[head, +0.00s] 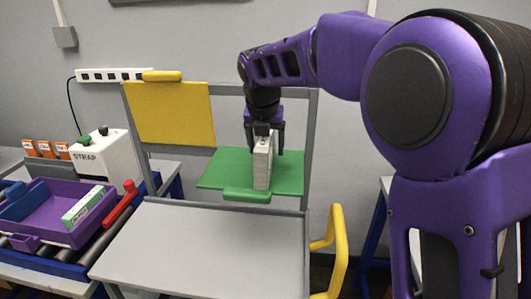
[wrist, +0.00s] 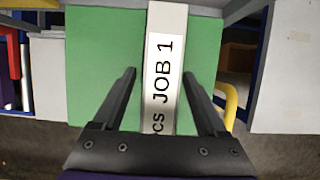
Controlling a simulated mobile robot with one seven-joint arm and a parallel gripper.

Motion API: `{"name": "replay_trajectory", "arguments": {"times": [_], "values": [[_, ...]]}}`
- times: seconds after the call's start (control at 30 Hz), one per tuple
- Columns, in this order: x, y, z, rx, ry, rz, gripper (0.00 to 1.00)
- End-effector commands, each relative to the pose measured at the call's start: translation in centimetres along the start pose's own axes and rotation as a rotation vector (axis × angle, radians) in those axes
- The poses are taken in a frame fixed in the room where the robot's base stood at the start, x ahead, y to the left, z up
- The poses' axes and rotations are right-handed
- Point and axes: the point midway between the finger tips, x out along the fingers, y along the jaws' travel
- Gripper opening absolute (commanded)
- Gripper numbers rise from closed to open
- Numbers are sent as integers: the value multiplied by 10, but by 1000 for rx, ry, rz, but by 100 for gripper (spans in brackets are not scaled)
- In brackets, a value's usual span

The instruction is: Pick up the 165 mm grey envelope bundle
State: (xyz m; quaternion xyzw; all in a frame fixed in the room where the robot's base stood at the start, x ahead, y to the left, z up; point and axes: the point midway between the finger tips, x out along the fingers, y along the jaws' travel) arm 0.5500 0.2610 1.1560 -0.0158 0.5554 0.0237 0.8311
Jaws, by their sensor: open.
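The grey envelope bundle (head: 263,162) stands upright on edge on a green board (head: 290,178) in the head view. In the wrist view the bundle (wrist: 165,85) shows from above as a long pale strip with "JOB 1" lettering, running between the fingers. My gripper (head: 265,150) is above and around the bundle, pointing down, with one finger on either side. The wrist view shows both fingers of my gripper (wrist: 160,75) apart, with green board visible between each finger and the bundle. The bundle's lower part is partly hidden in the wrist view.
A grey frame holds a yellow panel (head: 170,113) left of the board. A grey table top (head: 200,245) in front is bare, with a yellow handle (head: 337,245) at its right. A purple tray (head: 50,228) and a white STRAP machine (head: 103,158) stand at left.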

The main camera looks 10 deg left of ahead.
Motion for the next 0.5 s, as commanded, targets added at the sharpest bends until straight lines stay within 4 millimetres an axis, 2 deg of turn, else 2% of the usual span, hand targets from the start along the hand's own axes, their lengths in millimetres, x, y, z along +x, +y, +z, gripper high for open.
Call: {"name": "replay_trajectory", "arguments": {"times": [0.23,0.5], "values": [[0,0,0,0,0,0,75],[0,0,0,0,0,0,26]]}}
